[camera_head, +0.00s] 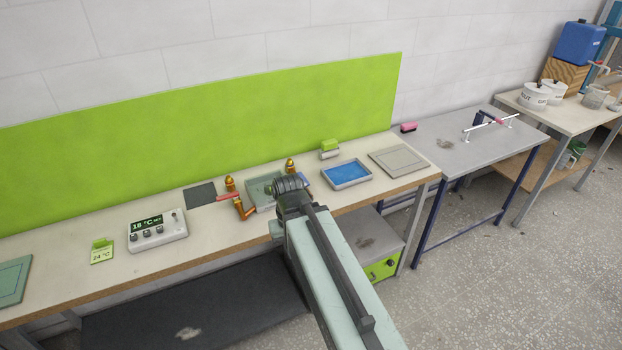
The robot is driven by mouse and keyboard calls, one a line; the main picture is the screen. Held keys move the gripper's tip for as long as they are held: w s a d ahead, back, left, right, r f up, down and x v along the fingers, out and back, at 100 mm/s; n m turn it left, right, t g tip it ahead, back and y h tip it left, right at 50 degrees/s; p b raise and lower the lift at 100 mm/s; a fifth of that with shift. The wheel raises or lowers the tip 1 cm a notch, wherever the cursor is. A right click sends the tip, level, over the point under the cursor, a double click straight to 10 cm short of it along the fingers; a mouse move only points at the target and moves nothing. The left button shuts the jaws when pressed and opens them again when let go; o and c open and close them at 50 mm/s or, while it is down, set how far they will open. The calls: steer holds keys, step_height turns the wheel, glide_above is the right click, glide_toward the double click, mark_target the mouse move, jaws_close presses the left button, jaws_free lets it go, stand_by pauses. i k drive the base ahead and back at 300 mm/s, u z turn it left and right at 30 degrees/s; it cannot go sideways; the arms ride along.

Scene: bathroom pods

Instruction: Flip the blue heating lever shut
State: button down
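My arm reaches from the bottom of the head view over the long bench. My gripper (288,184) is a dark shape above the pipe fittings, and its fingertips cannot be made out. A small blue piece (306,180), which looks like the blue lever, shows just right of my gripper. It is partly hidden, so its angle cannot be told. A brass fitting (290,165) stands behind my gripper. To the left, another brass fitting (231,184) stands beside a red lever (229,197) and a lower brass pipe piece (243,209). A grey-green panel (259,188) lies between the fittings, partly covered.
A control box (157,231) reading 18 °C and a green card (102,251) marked 24 °C are at left. A blue-filled tray (346,174), a grey panel (392,160) and a green-topped block (329,148) are at right. A green board (200,130) backs the bench.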

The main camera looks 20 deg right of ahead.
mark_target(301, 174)
steer(key=z, duration=0.35)
steer(key=i, duration=0.5)
steer(key=u, duration=1.9)
steer(key=i, duration=0.25)
steer(key=u, duration=0.3)
